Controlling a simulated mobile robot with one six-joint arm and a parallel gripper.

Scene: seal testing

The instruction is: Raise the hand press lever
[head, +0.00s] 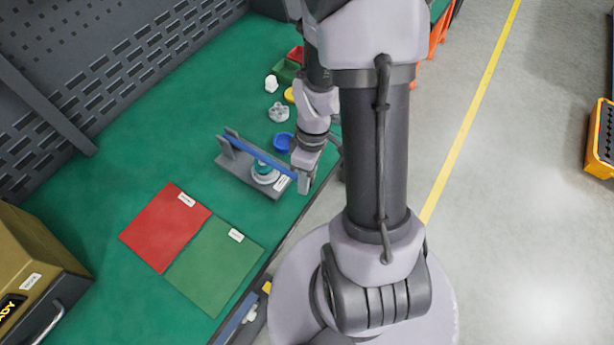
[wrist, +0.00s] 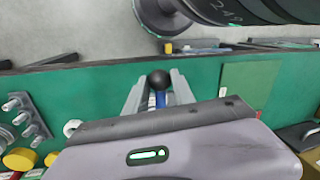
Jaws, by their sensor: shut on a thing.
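The hand press (head: 243,168) stands on the green bench, a grey base with a post at its left end. Its blue lever (head: 262,157) runs from the post toward the bench's front edge, over a teal and white part (head: 265,172) on the base. My gripper (head: 305,186) is at the lever's free end. In the wrist view my gripper (wrist: 158,92) is shut on the lever, with the black ball knob (wrist: 159,79) at the fingertips and a bit of blue lever (wrist: 161,99) between the fingers. The rest of the press is hidden there.
A red mat (head: 165,228) and a green mat (head: 214,260) lie left of the press. A blue round piece (head: 283,142), a grey fitting (head: 279,112) and small bins (head: 286,71) sit behind it. A gold box (head: 35,275) stands at lower left.

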